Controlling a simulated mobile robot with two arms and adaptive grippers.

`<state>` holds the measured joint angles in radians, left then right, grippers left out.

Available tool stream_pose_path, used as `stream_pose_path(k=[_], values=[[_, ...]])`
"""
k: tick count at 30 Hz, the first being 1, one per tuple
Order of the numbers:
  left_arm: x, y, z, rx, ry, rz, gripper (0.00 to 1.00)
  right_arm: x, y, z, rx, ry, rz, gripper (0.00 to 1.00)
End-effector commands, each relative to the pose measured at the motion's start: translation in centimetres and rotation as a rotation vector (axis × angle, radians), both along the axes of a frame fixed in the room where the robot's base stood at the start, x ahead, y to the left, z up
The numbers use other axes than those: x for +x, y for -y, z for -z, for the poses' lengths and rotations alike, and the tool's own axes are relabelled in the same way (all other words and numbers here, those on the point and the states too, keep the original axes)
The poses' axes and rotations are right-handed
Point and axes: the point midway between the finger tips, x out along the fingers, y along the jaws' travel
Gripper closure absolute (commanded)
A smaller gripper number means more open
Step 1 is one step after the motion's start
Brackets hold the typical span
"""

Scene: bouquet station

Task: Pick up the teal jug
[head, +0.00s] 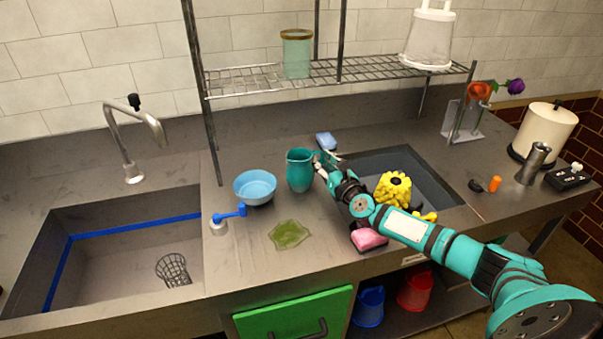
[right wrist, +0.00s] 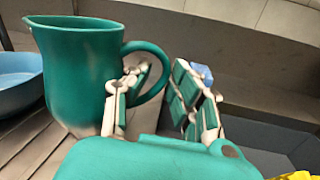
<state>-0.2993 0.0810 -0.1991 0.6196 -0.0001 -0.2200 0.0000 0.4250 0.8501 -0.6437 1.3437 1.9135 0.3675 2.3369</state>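The teal jug (head: 300,170) stands upright on the counter between the blue bowl and the right-hand sink. In the right wrist view the jug (right wrist: 80,75) fills the left side, with its handle toward my right gripper (right wrist: 160,105). The gripper is open. One finger shows at the handle's loop and the other stands apart to the right, with the handle's outer curve between them. I cannot tell whether either finger touches it. In the head view my right gripper (head: 326,165) is just right of the jug. My left gripper is not in view.
A light blue bowl (head: 255,187) stands left of the jug. A yellow item (head: 394,188) is at the right sink. A wire shelf (head: 270,79) hangs above.

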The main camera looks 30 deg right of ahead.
Motion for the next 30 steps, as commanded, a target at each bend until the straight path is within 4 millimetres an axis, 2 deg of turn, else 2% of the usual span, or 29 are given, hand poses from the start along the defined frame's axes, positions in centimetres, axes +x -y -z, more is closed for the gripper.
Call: stream_pose_path(k=[5,11,30], values=[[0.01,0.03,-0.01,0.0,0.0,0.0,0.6,0.0,-0.02,0.04,0.0,-0.001,0.0,0.77],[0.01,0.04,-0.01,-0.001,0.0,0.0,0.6,-0.02,-0.03,0.03,0.0,-0.001,0.0,1.0],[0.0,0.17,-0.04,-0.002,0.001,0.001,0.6,0.0,0.01,-0.11,0.0,0.001,0.0,1.0]])
